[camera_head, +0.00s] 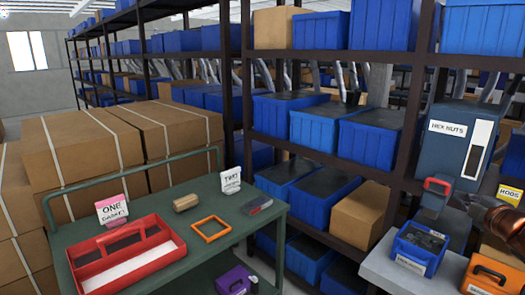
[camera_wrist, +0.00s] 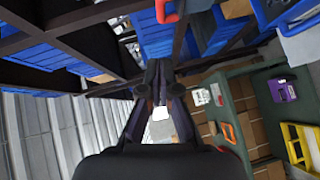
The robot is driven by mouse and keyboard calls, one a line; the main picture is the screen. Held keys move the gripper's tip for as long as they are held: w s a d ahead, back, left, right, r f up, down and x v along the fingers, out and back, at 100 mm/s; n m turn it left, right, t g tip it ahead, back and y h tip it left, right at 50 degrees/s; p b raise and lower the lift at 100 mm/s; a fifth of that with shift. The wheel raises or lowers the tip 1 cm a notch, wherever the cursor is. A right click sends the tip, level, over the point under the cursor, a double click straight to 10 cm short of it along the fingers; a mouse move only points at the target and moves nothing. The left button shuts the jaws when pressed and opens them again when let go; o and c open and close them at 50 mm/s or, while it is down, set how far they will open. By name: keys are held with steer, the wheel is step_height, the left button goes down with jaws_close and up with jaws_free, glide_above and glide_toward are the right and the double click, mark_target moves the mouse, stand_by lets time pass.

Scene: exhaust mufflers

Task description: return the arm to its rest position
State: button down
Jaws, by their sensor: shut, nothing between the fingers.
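My gripper (camera_wrist: 158,76) shows in the middle of the wrist view. Its dark fingers meet at the tips and hold nothing. A pale patch shows through the gap behind the tips. The gripper is in the air, with shelving and the green cart beyond it. In the head view only a brownish part of my arm (camera_head: 506,221) shows at the right edge, beside the hex nuts dispenser (camera_head: 459,155). The gripper itself cannot be made out there.
A green cart (camera_head: 185,220) holds a red tote (camera_head: 125,255), an orange frame (camera_head: 211,229) and small items. A grey table (camera_head: 375,265) at right bears a blue bin (camera_head: 419,248) and an orange box (camera_head: 490,275). Shelves with blue bins (camera_head: 371,134) stand behind. Cartons (camera_head: 80,148) are stacked left.

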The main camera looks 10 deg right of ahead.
steer(key=s+a+f+m+g, duration=0.3)
steer(key=a+f+m+g, duration=0.1)
steer(key=a, duration=0.3)
steer(key=s+a+f+m+g+h, duration=0.1)
steer(key=s+a+f+m+g, duration=0.25)
steer(key=a, duration=0.45)
steer(key=s+a+f+m+g, duration=0.3)
steer(key=a+f+m+g, duration=0.15)
steer(key=a, duration=0.25)
steer(key=s+a+f+g+y, duration=0.2)
steer(key=s+a, duration=0.7)
steer(key=s+a+f+m+g+y, duration=0.1)
steer(key=s+a+g+y, duration=0.1)
steer(key=s+a, duration=0.8)
steer(key=shift+a+f+m+g+y+p, duration=0.3)
steer(key=shift+f+g+p, duration=0.1)
steer(key=shift+g, duration=0.4)
steer(key=shift+s+d, duration=0.1)
steer(key=shift+d, duration=0.1)
